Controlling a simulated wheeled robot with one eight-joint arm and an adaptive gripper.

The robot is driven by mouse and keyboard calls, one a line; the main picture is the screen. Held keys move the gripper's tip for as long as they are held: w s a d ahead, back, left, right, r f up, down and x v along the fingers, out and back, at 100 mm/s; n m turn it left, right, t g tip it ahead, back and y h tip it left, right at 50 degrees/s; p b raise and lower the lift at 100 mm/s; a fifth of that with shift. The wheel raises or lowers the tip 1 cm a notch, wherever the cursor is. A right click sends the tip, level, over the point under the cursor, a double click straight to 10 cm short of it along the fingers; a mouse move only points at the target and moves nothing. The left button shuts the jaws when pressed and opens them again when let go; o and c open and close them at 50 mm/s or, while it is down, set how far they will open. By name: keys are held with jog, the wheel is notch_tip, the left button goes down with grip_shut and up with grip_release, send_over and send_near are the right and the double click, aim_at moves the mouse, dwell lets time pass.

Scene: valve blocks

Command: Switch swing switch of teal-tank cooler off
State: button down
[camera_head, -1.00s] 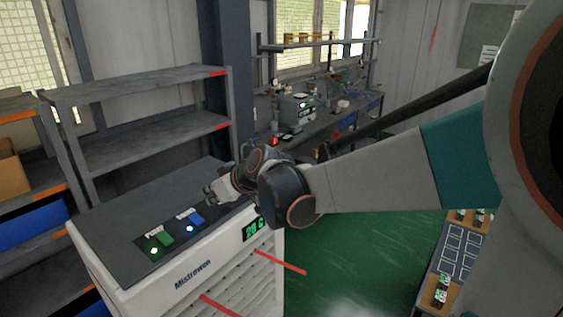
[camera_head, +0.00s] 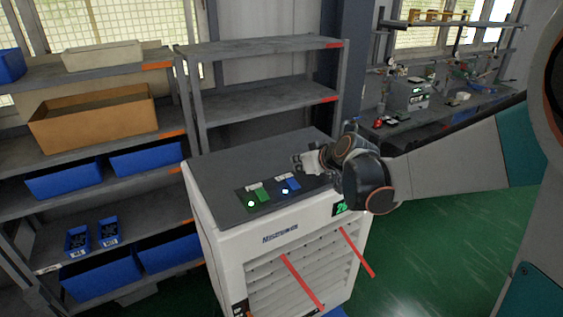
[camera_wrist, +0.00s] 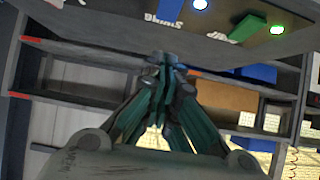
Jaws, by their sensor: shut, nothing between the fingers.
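The cooler (camera_head: 228,239) is a white box with a dark top, standing on the floor in the head view. On its panel are a green switch (camera_head: 263,195) and a blue switch (camera_head: 292,184), each beside a lit lamp. The wrist view shows the panel upside down, with the green switch (camera_wrist: 248,27) and a label that seems to read SWING (camera_wrist: 164,20). My gripper (camera_head: 303,162) is shut and empty, just behind the blue switch. Its closed fingertips also show in the wrist view (camera_wrist: 163,62). Contact cannot be told. No teal tank is visible.
Grey shelves (camera_head: 262,52) stand behind the cooler. Shelves on the left hold blue bins (camera_head: 65,180) and a cardboard box (camera_head: 95,115). Red strips (camera_head: 302,281) stick out from the cooler's front. A workbench (camera_head: 440,115) is at the back right. Green floor is open at right.

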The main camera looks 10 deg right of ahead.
aim_at(293, 183)
jog(key=w+f, duration=0.1)
jog(key=f, duration=0.1)
jog(key=w+a+f, duration=0.1)
jog(key=shift+w+f, duration=0.45)
jog(key=shift+f, duration=0.8)
jog(key=shift+w+f+g, duration=0.25)
jog(key=shift+f+g, duration=0.05)
jog(key=shift+g, duration=0.1)
jog(key=shift+s+f, duration=0.1)
jog(key=shift+s, duration=0.1)
